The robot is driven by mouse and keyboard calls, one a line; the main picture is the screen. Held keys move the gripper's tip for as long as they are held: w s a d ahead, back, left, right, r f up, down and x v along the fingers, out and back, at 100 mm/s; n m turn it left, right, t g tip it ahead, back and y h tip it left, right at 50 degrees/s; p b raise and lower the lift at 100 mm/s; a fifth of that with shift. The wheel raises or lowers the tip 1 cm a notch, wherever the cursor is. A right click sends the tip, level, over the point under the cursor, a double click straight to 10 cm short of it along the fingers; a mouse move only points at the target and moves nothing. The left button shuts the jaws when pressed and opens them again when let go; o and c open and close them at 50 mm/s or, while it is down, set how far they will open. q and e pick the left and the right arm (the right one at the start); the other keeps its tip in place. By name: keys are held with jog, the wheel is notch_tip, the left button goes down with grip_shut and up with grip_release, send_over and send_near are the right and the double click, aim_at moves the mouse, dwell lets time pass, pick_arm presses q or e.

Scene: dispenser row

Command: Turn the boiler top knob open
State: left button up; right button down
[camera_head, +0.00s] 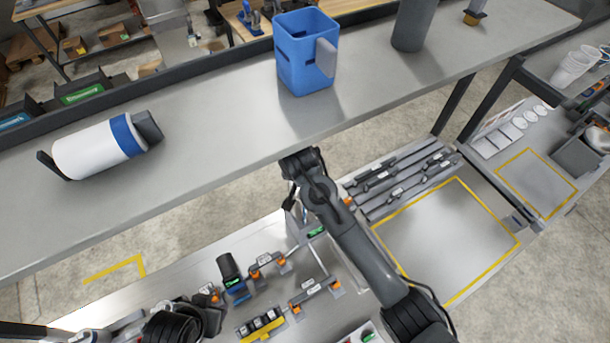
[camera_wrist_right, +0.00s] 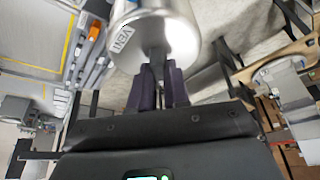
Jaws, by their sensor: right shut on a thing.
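The boiler shows in the right wrist view as a shiny metal cylinder (camera_wrist_right: 178,30) with a VENT label. A dark top knob (camera_wrist_right: 156,58) stands out from its end face. My right gripper (camera_wrist_right: 158,82) is shut on this knob, with one dark finger on each side. In the head view my right arm reaches up to the front edge of the shelf, and the boiler is mostly hidden behind it. My left gripper (camera_head: 205,312) is low at the bottom left in the head view, and its fingers cannot be made out clearly.
A grey shelf (camera_head: 210,110) crosses above the work counter. It carries a blue jug (camera_head: 292,60), a white bottle lying down (camera_head: 85,150) and a dark cylinder (camera_head: 413,25). Below, a black dispenser (camera_head: 230,268) and racks of tools stand near my arms. A yellow-outlined area (camera_head: 450,240) is clear.

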jog(key=n+y, duration=0.2)
jog(key=n, duration=0.3)
jog(key=shift+d+n+g+y, duration=0.15)
jog(key=shift+n+g+y, duration=0.25)
jog(key=shift+n, duration=1.1)
jog(key=c, duration=1.1)
grip_release()
jog(key=v, duration=0.7)
jog(key=shift+d+r, duration=0.2)
jog(key=shift+r, duration=0.05)
